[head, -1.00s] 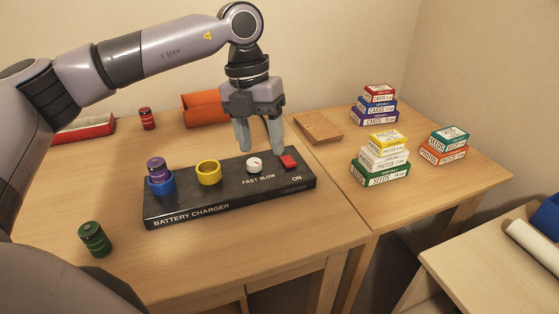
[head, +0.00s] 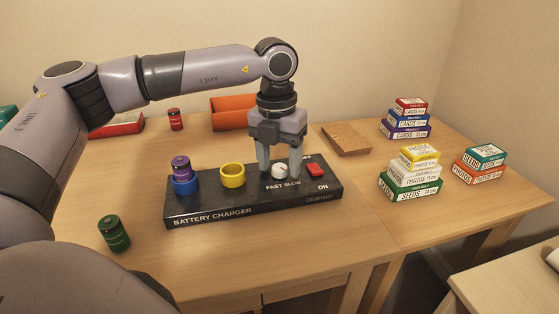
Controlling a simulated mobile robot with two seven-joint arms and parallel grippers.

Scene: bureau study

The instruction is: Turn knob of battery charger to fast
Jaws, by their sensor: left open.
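The black battery charger (head: 210,208) lies on the desk, with a white knob (head: 279,171) above the words FAST and SLOW. A red switch (head: 316,170) sits to its right above ON. My left gripper (head: 280,174) points down with its open fingers on either side of the knob. I cannot tell whether the fingers touch it. The way the knob points is too small to read. A purple battery (head: 181,166) stands in the blue ring holder (head: 186,185). The yellow ring holder (head: 232,178) is empty. My right gripper is not in view.
A green battery (head: 114,234) stands at the front left and a red one (head: 175,120) at the back. An orange holder (head: 228,112) and a brown board (head: 346,139) lie behind the charger. Stacked boxes (head: 412,175) stand at the right. The desk before the charger is clear.

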